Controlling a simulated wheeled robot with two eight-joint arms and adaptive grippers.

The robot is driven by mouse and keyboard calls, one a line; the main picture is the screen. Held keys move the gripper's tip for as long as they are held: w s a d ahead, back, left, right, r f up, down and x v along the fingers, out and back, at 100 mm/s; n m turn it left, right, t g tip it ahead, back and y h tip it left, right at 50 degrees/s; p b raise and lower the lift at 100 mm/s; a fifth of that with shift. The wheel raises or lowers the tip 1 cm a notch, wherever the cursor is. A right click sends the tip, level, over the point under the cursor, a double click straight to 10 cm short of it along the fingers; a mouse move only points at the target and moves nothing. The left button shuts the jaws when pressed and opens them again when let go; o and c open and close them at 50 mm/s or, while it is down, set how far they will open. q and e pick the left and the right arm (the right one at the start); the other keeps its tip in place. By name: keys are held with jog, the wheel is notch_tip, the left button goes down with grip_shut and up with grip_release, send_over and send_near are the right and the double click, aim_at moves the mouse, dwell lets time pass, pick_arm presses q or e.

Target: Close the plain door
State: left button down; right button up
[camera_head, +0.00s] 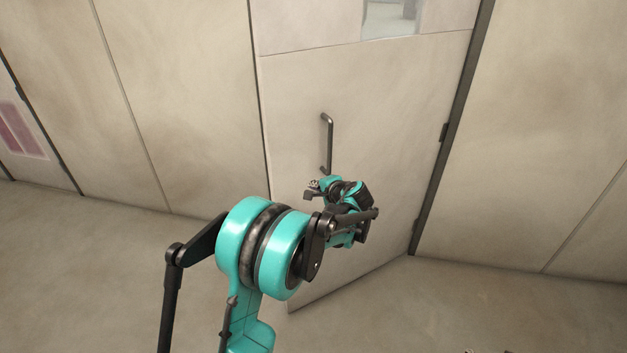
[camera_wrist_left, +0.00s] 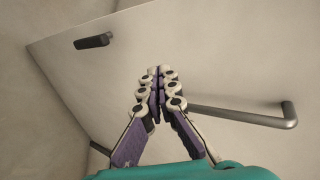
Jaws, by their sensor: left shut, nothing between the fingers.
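The plain door (camera_head: 345,95) is pale, with a small window at its top and hinges on its right side. It stands ajar, with its lower left corner swung out over the floor toward me. A dark bar handle (camera_head: 328,145) is upright on its face; a dark bar also shows in the left wrist view (camera_wrist_left: 240,114). My left gripper (camera_wrist_left: 157,78) is shut and empty, close in front of the door beside the bar. I cannot tell whether it touches. In the head view my wrist hides the bar's lower surroundings. My right gripper is not in view.
A dark frame post (camera_head: 462,105) runs along the hinge side. Pale wall panels stand on both sides, with a pinkish panel (camera_head: 18,130) at far left. The floor (camera_head: 80,265) is clear at left. A short dark fitting (camera_wrist_left: 93,41) shows in the wrist view.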

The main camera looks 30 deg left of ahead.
pick_arm(q)
jog(key=b, duration=0.2)
send_near(294, 176)
notch_tip(294, 176, down, 4)
jog(key=w+a, duration=0.1)
jog(key=a, duration=0.1)
jog(key=shift+w+a+r+b, duration=0.2)
jog(key=shift+w+a+b, duration=0.2)
jog(key=shift+w+a, duration=0.35)
jog(key=shift+w+a+r, duration=0.1)
jog(key=shift+w+a, duration=0.2)
jog(key=shift+a, duration=0.2)
